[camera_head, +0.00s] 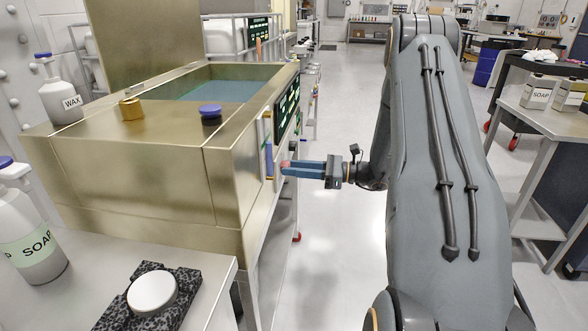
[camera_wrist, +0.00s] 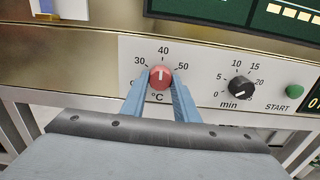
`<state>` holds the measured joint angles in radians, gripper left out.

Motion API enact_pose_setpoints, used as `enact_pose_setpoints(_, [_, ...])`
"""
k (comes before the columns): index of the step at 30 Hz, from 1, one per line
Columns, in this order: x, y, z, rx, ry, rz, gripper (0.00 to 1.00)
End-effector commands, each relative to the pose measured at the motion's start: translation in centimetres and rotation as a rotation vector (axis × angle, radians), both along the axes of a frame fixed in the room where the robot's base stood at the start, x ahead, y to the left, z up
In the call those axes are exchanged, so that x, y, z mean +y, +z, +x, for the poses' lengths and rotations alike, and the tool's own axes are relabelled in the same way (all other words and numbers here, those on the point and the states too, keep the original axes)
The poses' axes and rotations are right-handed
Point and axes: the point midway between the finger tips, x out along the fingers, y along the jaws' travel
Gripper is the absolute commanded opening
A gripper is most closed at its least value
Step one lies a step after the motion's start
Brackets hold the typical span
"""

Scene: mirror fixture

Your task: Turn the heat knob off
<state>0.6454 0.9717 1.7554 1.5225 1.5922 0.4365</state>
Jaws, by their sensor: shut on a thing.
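The heat knob (camera_wrist: 160,76) is red, on a white panel marked 30, 40, 50 and °C in the wrist view. Its white mark points up, near the 40. My gripper (camera_wrist: 160,92) has its two blue fingers on either side of the knob and is shut on it. In the head view my gripper (camera_head: 291,168) reaches left to the side of the brass-coloured tank (camera_head: 150,165). There the red knob (camera_head: 285,164) shows only a little at the fingertips.
Right of the heat knob are a black minute knob (camera_wrist: 241,88) and a green START button (camera_wrist: 295,91). A dark green display (camera_wrist: 235,12) is above. The floor (camera_head: 330,240) beside the tank is clear.

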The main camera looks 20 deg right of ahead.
Motion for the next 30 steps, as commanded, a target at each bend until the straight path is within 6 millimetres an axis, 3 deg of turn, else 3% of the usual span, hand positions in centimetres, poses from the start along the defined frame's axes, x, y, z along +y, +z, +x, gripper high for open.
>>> enact_pose_setpoints(30, [-0.17, 0.03, 0.24, -0.734, -0.001, -0.495, 0.05])
